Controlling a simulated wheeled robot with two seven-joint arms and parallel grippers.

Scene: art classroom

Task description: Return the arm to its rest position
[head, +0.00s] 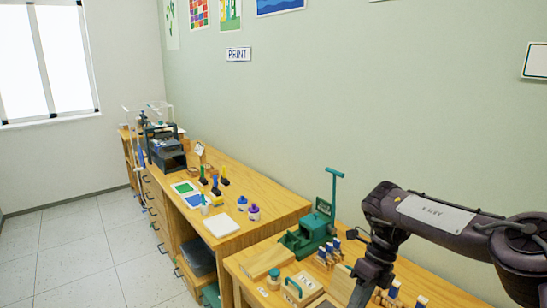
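My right arm (435,215), dark purple-grey with a white label, comes in from the right edge. It reaches left over the near table and bends down at its wrist. My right gripper (362,292) points down at the bottom edge of the view, over or beside the near table. Its fingertips are not clear, so I cannot tell if it is open or holds anything. My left arm and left gripper are out of view.
The near wooden table (240,268) holds a green press (310,235), small blue-topped items (328,254) and wooden blocks. The far table (275,205) carries bottles, a white pad (220,225) and a dark machine (165,150). Tiled floor (70,250) is clear at left.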

